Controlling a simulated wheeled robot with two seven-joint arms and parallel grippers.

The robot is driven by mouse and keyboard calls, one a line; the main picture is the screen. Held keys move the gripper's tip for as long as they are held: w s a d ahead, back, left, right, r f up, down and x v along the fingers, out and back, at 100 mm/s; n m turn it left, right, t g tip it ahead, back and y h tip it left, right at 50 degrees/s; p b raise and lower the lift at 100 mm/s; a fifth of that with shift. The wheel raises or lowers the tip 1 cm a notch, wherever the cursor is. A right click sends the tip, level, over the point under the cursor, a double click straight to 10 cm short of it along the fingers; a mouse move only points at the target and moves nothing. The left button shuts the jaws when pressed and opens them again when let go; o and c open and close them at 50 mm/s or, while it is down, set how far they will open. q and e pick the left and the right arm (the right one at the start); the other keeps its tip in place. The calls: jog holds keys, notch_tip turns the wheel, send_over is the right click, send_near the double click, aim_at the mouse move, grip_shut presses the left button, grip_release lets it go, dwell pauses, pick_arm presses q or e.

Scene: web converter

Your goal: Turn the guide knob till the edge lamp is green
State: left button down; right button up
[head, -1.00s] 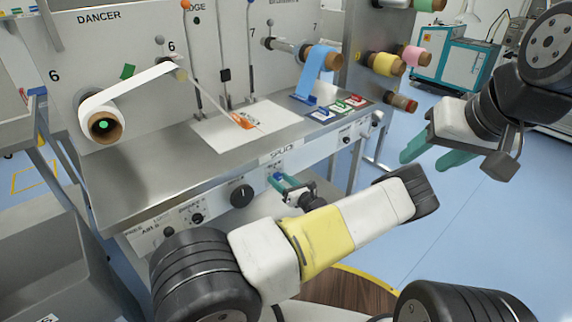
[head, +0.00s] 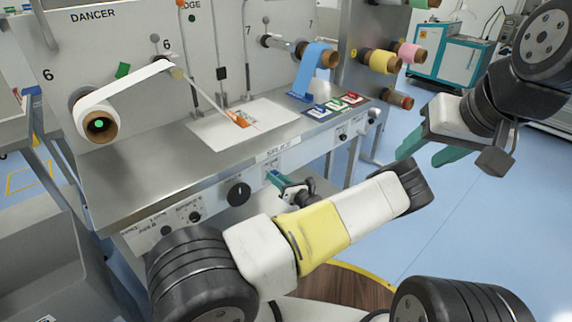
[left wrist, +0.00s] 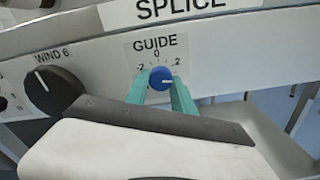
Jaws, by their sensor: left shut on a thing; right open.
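The blue guide knob (left wrist: 160,79) sits under the GUIDE label on the front panel in the left wrist view. Its white mark points to the right. My left gripper (left wrist: 160,88) is shut on the knob, with one teal finger on each side. In the head view, the same gripper (head: 278,180) is at the panel's front face, and the knob is hidden there. My right gripper (head: 425,150) is open and empty, off to the right of the machine.
A black knob (left wrist: 52,90), marked WIND 6, is left of the guide knob. A white sheet (head: 215,130) lies on the steel table (head: 130,175). A white roll (head: 96,122) and a blue roll (head: 322,55) hang above it. Blue floor is free to the right.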

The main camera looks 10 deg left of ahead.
pick_arm(q)
jog(key=shift+m, duration=2.2)
jog(key=c, duration=1.1)
grip_release()
jog(key=shift+o, duration=0.2)
jog(key=shift+s, duration=0.1)
